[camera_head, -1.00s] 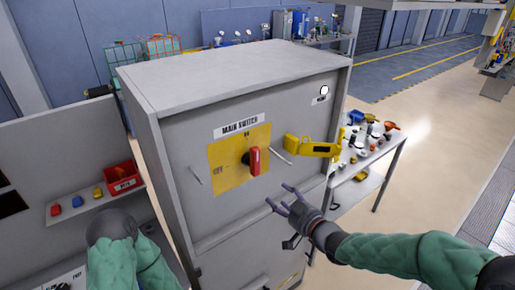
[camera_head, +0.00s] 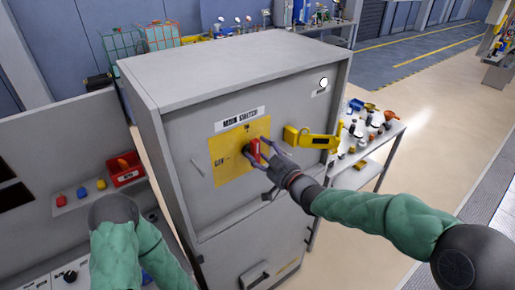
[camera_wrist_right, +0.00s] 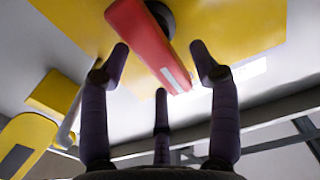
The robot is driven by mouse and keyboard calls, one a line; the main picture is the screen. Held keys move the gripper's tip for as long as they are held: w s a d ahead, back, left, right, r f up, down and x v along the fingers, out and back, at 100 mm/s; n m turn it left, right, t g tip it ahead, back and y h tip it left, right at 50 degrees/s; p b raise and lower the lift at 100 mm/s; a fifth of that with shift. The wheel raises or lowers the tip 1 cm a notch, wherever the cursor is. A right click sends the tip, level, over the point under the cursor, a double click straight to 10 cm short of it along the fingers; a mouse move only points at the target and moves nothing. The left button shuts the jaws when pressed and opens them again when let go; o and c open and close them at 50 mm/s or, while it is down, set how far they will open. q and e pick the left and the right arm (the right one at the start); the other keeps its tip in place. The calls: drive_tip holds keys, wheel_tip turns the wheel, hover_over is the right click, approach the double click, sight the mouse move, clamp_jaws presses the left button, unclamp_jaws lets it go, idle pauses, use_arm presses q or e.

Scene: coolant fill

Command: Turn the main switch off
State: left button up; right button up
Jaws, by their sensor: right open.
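The main switch has a red handle (camera_head: 253,150) on a yellow plate (camera_head: 226,163), below a "MAIN SWITCH" label on the front of a grey cabinet (camera_head: 190,120). The handle points down toward the gripper side, near upright in the head view. My right gripper (camera_head: 263,153) is open at the handle, with its fingers around it. In the right wrist view the red handle (camera_wrist_right: 145,40) lies between the spread fingers of the right gripper (camera_wrist_right: 160,75), with gaps still visible. My left arm shows at the lower left, but its gripper is not visible.
A yellow hasp-like part (camera_head: 312,140) sits on the cabinet front just right of the switch. A side table (camera_head: 365,172) with several coloured parts stands to the right. A red bin (camera_head: 125,170) is on a shelf at left.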

drive_tip(key=shift+x, duration=0.95)
drive_tip(key=shift+d, duration=0.1)
drive_tip(key=c, duration=1.1)
drive_tip(key=shift+o, duration=0.2)
drive_tip(key=shift+r+b, duration=0.15)
drive_tip(key=shift+b, duration=0.2)
drive_tip(key=shift+n, duration=0.3)
